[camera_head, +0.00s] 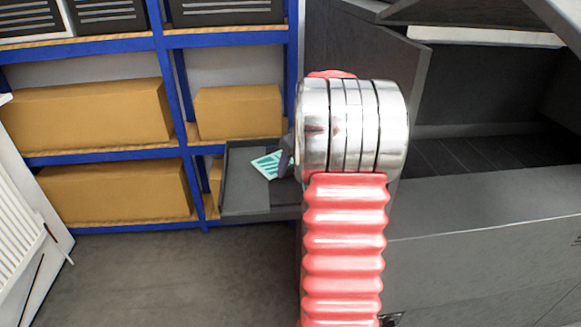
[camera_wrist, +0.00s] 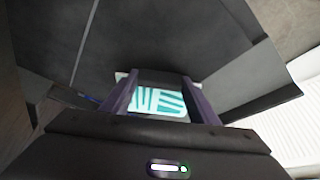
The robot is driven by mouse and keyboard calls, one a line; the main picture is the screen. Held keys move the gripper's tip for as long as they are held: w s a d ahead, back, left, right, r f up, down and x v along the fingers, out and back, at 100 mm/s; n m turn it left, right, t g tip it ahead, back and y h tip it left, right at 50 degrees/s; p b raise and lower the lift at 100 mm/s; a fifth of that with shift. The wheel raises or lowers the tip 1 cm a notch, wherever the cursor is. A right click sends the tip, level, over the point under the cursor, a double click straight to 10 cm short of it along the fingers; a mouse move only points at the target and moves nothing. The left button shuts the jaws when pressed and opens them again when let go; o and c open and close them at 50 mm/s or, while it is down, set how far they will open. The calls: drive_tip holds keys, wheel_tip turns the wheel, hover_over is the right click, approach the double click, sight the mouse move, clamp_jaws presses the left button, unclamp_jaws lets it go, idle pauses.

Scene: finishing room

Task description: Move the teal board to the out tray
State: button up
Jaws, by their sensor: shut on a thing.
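The teal board (camera_head: 267,164) is a small flat piece with white and teal stripes. In the wrist view the board (camera_wrist: 158,101) lies between the two purple-grey fingers of my gripper (camera_wrist: 158,97), which is shut on it. In the head view my gripper (camera_head: 284,163) shows at the board's right end, partly hidden by my red and silver arm. The board appears over a dark grey open tray (camera_head: 240,207), which may be the out tray; no label shows. I cannot tell whether the board touches the tray floor.
A dark grey machine (camera_head: 480,228) with an open door (camera_head: 375,62) and a hollow chamber stands at the right. Blue shelving (camera_head: 172,125) with cardboard boxes (camera_head: 92,115) stands behind the tray. A white slatted thing (camera_head: 22,235) leans at the left. The floor (camera_head: 185,275) in front is clear.

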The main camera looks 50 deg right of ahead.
drive_tip(key=shift+f, duration=0.45)
drive_tip(key=o, duration=1.1)
drive_tip(key=v, duration=1.3)
drive_tip(key=shift+s+r, duration=0.1)
drive_tip(key=shift+r, duration=0.2)
